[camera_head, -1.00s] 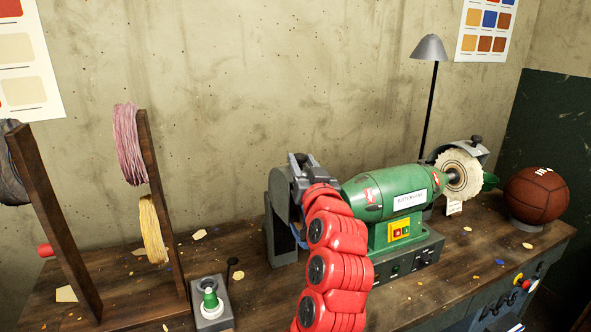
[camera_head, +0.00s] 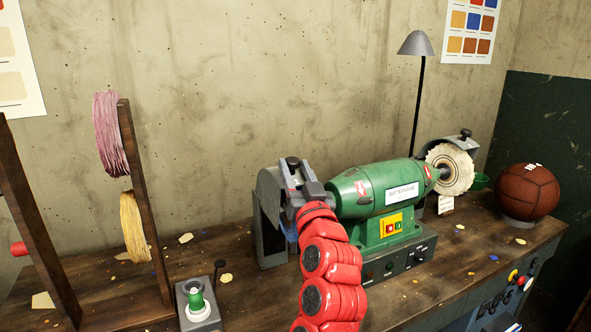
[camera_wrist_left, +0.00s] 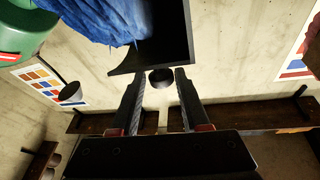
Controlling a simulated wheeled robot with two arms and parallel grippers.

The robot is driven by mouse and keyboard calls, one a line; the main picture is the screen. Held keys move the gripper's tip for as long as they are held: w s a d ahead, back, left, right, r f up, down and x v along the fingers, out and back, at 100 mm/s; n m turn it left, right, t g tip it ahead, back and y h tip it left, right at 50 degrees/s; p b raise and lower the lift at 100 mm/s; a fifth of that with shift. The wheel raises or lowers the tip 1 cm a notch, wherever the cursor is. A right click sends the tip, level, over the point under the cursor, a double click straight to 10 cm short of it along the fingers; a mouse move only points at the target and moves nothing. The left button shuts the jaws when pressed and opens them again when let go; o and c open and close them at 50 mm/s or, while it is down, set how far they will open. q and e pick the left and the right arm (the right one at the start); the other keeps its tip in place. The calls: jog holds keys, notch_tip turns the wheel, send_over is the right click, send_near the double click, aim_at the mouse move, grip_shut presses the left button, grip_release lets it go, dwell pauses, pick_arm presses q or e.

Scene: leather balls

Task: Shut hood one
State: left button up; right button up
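The green grinder (camera_head: 360,192) stands on the workbench. At its left end a grey hood (camera_head: 268,190) with a dark knob (camera_head: 293,163) on top covers part of a blue wheel (camera_head: 291,232). At its right end another hood (camera_head: 455,146) sits behind a white buffing wheel (camera_head: 450,170). My left gripper (camera_head: 303,189) is in front of the left hood, just below its knob, and hides part of it. In the left wrist view the fingers (camera_wrist_left: 160,88) are open, with the dark knob (camera_wrist_left: 161,78) between their tips and visible gaps. My right gripper is not in view.
A wooden rack (camera_head: 143,200) with pink and yellow cord stands at the left. A small grey block with a green spool (camera_head: 196,300) is near the front. A lamp (camera_head: 416,44) stands behind the grinder, and a brown ball (camera_head: 527,191) rests at the right.

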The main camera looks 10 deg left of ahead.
pick_arm(q)
jog(key=shift+o, duration=1.3)
jog(key=shift+s, duration=0.1)
jog(key=b+v, duration=0.1)
jog(key=v, duration=1.6)
jog(key=shift+s+b, duration=0.15)
jog(key=shift+b, duration=0.25)
jog(key=shift+d, duration=0.1)
